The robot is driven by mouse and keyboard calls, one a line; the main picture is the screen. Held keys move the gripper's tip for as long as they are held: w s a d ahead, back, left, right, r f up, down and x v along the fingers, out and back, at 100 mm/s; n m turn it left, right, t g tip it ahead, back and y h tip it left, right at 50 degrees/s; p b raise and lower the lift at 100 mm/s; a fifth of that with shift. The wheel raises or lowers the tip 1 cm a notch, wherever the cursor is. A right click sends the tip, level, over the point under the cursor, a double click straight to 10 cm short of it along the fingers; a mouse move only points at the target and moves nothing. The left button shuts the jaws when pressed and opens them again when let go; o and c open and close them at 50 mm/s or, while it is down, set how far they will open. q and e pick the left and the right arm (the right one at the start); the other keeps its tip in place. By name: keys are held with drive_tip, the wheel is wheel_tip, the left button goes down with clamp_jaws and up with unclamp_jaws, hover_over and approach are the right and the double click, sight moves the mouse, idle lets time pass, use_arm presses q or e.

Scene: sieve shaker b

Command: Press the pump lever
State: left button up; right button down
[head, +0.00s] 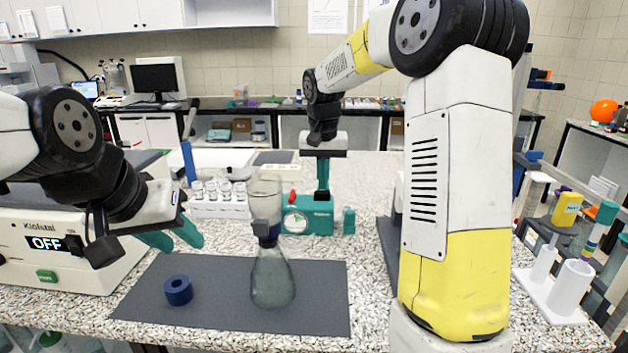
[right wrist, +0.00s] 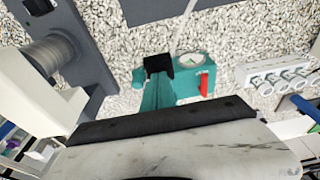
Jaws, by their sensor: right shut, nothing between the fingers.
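The teal pump (head: 310,217) stands on the speckled counter, with a round white gauge (head: 295,222) on its front. A small red part (head: 292,197), possibly the lever, is on its top left; it also shows in the right wrist view (right wrist: 204,84), beside the gauge. My right gripper (head: 322,188) points down over the pump's right half, shut and empty. Its fingers (right wrist: 157,88) overlap the pump in the right wrist view, so contact is unclear. A black block (right wrist: 158,63) shows by the fingertips. My left gripper (head: 174,238) is open and empty above the dark mat.
A glass flask (head: 272,280) with a clear funnel stands before the pump on the dark mat (head: 230,318). A blue ring (head: 178,290) lies on the mat's left. A white rack of bottles (head: 215,208) is left of the pump. A device reading OFF (head: 45,243) stands far left.

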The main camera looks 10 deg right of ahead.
sight(322, 200)
idle(0.3)
wheel_tip(322, 200, down, 7)
drive_tip(key=s, duration=0.2)
drive_tip(key=shift+s+a+r, duration=0.15)
drive_tip(key=shift+a+r, duration=0.05)
drive_tip(key=shift+r, duration=0.35)
drive_tip(key=r, duration=0.5)
drive_tip(key=shift+s+a, duration=0.2)
drive_tip(key=shift+s, duration=0.2)
drive_tip(key=s+r, duration=0.4)
drive_tip(key=r, duration=0.3)
drive_tip(key=shift+s+a+r, duration=0.15)
drive_tip(key=shift+s+a, duration=0.05)
drive_tip(key=shift+a, duration=0.2)
